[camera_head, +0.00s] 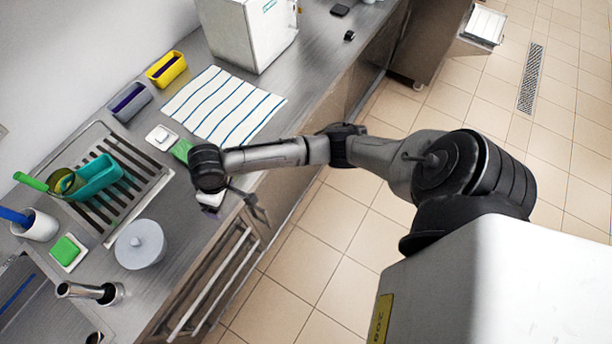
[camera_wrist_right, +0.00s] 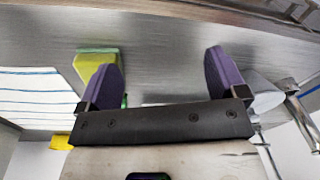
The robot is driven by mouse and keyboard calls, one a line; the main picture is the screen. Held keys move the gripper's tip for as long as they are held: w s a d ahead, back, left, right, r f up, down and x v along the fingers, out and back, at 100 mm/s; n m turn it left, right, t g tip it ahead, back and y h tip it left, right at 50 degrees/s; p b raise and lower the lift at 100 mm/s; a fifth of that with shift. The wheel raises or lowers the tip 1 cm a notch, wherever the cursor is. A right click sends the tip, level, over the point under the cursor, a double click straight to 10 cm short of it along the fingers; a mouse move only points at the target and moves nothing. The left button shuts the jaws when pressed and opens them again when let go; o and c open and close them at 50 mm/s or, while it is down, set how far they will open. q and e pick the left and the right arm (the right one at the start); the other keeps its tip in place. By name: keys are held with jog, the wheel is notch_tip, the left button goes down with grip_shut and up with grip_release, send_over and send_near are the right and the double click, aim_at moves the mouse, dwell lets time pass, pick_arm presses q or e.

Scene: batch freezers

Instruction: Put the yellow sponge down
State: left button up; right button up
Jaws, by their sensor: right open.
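The yellow sponge (camera_wrist_right: 88,66) with a green side shows in the right wrist view. It appears to rest on the metal counter, partly hidden behind the left-hand purple finger. In the head view a green patch (camera_head: 182,150), seemingly the sponge's green side, lies just beyond my right wrist. My right gripper (camera_head: 236,200) hangs over the counter's front edge. Its two purple fingers (camera_wrist_right: 165,70) are wide apart, with only bare counter between them. I cannot tell whether the left-hand finger touches the sponge. My left gripper is not in view.
A striped cloth (camera_head: 224,105) and a small white dish (camera_head: 162,137) lie near the green patch. A lidded grey pot (camera_head: 141,245), a green sponge on a dish (camera_head: 66,250) and a drain rack (camera_head: 125,205) with a teal container (camera_head: 98,177) are to the left. A white machine (camera_head: 255,35) stands behind.

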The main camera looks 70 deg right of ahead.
jog(key=s+a+f+n+t+y, duration=0.1)
jog(key=s+a+f, duration=0.15)
jog(key=s, duration=0.45)
jog(key=s+a+f+n+t, duration=0.1)
jog(key=s+a+f, duration=0.1)
jog(key=s+a, duration=0.35)
jog(key=s+d+r, duration=0.1)
jog(key=s+d, duration=0.1)
jog(key=s, duration=0.4)
jog(key=s+d+r+m+h, duration=0.1)
jog(key=s+d, duration=0.2)
jog(key=s, duration=0.3)
jog(key=shift+s+d+t+h, duration=0.3)
jog(key=shift+s+d+t, duration=0.05)
jog(key=shift+t, duration=0.05)
jog(key=shift+r, duration=0.1)
jog(key=shift+r, duration=0.1)
